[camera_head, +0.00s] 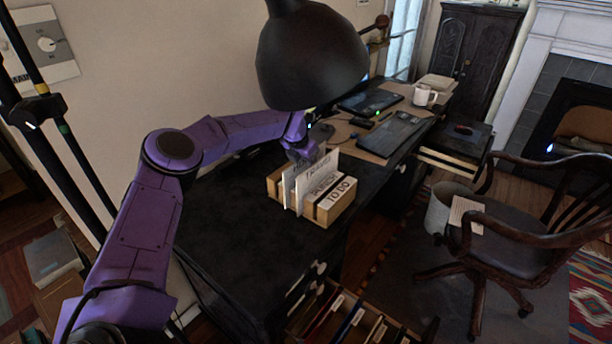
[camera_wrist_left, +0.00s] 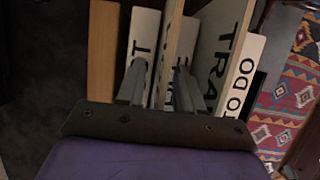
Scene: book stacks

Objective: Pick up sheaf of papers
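A wooden desk organizer (camera_head: 343,205) with a white "TO DO" label stands on the black desk. Upright white sheets or dividers (camera_head: 289,188) stand in it, some lettered; I cannot tell which is the sheaf of papers. My left gripper (camera_head: 305,153) reaches down over the organizer's back part. In the left wrist view, its two fingers (camera_wrist_left: 162,84) are apart, pointing down among the upright panels (camera_wrist_left: 208,50). A thin panel and a lettered label show between them; contact is not clear. The wooden end (camera_wrist_left: 102,50) is left of the fingers. My right gripper is not in view.
A black lamp shade (camera_head: 312,58) hangs close above my left forearm. A keyboard (camera_head: 398,133) and a white mug (camera_head: 425,96) are farther along the desk. An open file drawer (camera_head: 350,318) juts out below. The front desktop is clear.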

